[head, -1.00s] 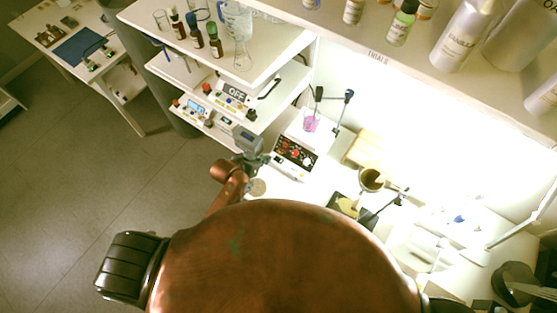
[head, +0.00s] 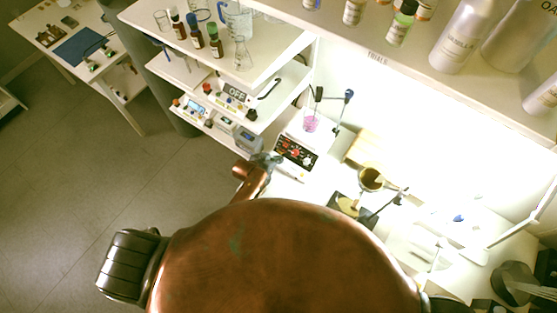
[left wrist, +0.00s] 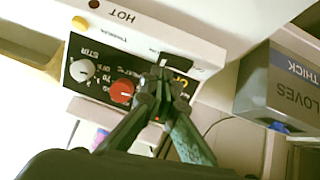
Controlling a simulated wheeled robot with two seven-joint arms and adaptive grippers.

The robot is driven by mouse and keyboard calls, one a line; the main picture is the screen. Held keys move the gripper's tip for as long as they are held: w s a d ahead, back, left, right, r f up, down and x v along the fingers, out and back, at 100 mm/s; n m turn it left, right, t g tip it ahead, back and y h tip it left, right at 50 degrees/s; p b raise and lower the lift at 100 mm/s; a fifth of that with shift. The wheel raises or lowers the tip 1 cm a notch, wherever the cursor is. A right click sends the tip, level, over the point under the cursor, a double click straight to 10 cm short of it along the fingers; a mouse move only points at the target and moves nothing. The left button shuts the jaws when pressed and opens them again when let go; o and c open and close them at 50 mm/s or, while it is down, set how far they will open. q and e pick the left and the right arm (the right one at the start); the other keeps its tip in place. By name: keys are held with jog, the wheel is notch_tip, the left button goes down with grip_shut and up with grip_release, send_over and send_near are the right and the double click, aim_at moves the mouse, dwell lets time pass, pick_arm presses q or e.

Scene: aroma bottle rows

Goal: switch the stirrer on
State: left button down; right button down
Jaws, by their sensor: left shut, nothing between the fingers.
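The stirrer (head: 314,143) is a white hotplate box with a black front panel. A beaker of pink liquid (head: 311,122) stands on top of it. In the left wrist view the panel (left wrist: 108,72) carries a white knob by the word STIR (left wrist: 82,70), a red knob (left wrist: 122,91) and a dark switch with orange lettering (left wrist: 176,62). My left gripper (head: 272,159) is shut and empty at the panel's left end in the head view. In the left wrist view its fingertips (left wrist: 163,82) overlap the switch area and partly hide it; contact cannot be told.
A grey gloves box (left wrist: 285,85) stands close beside the stirrer.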

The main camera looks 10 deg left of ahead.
pick_arm(q)
jog(key=shift+f, duration=0.3)
jog(key=shift+s+d+f, duration=0.1)
jog(key=shift+d+f, duration=0.1)
jog(key=shift+f, duration=0.15)
jog(key=shift+a, duration=0.15)
jog(key=shift+w+a+r+p, duration=0.2)
jog(key=shift+w+a+p, duration=0.15)
jog(key=shift+a, duration=0.3)
